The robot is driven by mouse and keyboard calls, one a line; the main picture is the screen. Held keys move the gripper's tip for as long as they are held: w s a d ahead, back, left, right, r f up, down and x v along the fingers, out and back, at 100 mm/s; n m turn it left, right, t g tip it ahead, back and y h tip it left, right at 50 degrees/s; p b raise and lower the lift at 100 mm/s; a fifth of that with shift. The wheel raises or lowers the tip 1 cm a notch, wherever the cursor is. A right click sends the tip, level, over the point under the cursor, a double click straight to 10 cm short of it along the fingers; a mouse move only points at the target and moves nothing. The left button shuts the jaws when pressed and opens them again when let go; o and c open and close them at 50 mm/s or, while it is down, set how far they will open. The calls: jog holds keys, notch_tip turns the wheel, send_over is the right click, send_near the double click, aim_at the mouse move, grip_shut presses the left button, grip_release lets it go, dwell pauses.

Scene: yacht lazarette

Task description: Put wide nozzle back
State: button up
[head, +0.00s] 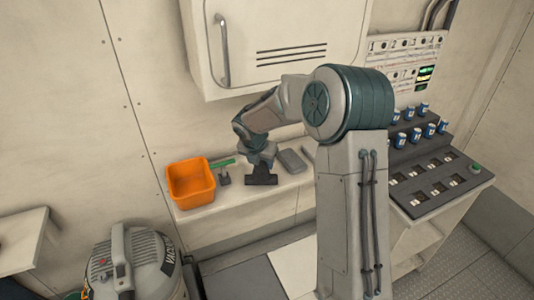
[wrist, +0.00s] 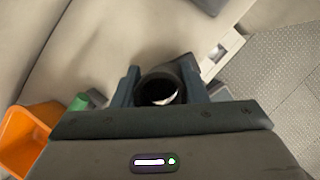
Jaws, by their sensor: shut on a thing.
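The wide nozzle (head: 262,180) is dark, with a broad flat foot, and is at the bench below my arm. In the wrist view its round, hollow black neck (wrist: 160,91) is between the two fingers. My gripper (head: 262,163) is shut on the nozzle from above; the fingers also show in the wrist view (wrist: 160,82). I cannot tell whether the foot touches the bench or hangs just above it. The vacuum (head: 135,268), grey and white with a carry handle, stands on the floor at the lower left.
An orange bin (head: 191,184) and a green-handled tool (head: 222,164) are left of the nozzle on the bench (head: 222,217). A grey block (head: 291,160) lies to its right. A wall cabinet (head: 275,45) hangs above. A control console (head: 430,172) stands at the right.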

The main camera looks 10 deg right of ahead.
jog(key=shift+w+d+r, duration=0.1)
jog(key=shift+w+d, duration=0.3)
jog(key=shift+w, duration=0.15)
jog(key=w+d+p, duration=0.1)
jog(key=w+f, duration=0.1)
jog(key=shift+w+d+p, duration=0.3)
jog(key=shift+d+p, duration=0.05)
jog(key=shift+p, duration=0.05)
jog(key=shift+a+f, duration=0.1)
jog(key=shift+f, duration=0.25)
jog(key=shift+f, duration=0.1)
jog(key=o, duration=1.3)
